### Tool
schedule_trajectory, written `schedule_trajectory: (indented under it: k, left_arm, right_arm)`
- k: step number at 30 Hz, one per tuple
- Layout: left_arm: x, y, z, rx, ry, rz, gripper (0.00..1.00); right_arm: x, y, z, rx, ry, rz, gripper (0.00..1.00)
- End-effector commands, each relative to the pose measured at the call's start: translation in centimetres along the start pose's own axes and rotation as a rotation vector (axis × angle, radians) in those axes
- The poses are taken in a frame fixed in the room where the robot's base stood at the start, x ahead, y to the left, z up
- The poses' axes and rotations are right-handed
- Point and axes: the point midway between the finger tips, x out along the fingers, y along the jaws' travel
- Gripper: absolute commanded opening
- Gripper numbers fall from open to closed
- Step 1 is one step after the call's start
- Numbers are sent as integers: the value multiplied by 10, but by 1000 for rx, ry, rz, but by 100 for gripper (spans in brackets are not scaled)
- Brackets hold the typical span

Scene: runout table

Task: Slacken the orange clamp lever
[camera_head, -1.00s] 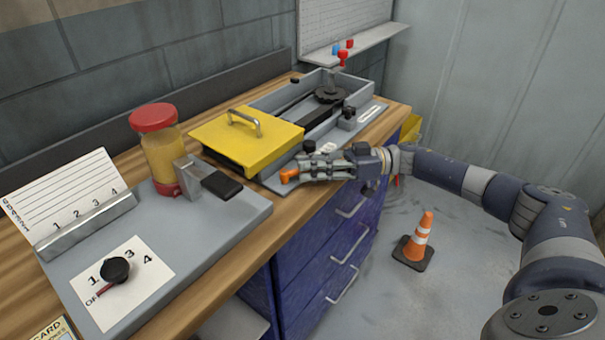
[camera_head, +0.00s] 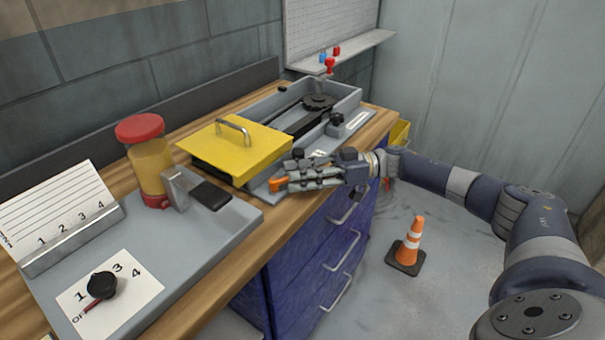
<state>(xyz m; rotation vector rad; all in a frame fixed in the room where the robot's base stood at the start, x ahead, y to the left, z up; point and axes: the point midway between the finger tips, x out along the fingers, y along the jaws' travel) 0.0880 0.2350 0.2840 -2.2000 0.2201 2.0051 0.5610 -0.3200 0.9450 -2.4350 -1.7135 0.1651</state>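The orange clamp lever (camera_head: 277,184) shows as a small orange piece at the front edge of the grey fixture (camera_head: 262,191), just right of the yellow cover. My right gripper (camera_head: 288,181) reaches in from the right, with its fingertips at the lever. The fingers hide most of the lever, and I cannot tell whether they are closed on it or only beside it. My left gripper is not in view.
A yellow lidded cover (camera_head: 232,150) with a metal handle stands close by on the left. Behind is a grey tray (camera_head: 347,97) with a black knob. A red-capped jar (camera_head: 148,165) and a dial plate (camera_head: 110,295) are further left. A traffic cone (camera_head: 411,243) stands on the floor.

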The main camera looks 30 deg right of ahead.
Motion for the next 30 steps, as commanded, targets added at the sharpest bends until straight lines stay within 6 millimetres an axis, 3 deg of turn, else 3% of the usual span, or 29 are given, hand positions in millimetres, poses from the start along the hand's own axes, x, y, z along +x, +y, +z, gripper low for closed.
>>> schedule_trajectory:
  k: [5, 18, 24, 30]
  left_arm:
    - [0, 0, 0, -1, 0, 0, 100]
    - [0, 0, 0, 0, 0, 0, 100]
    - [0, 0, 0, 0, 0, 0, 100]
    - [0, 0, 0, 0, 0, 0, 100]
  right_arm:
    - [-15, 1, 1, 1, -2, 5, 33]
    - [-101, 2, 0, -1, 0, 4, 33]
    - [-117, 1, 0, 0, 1, 1, 33]
    - [-120, 0, 0, 0, 1, 0, 33]
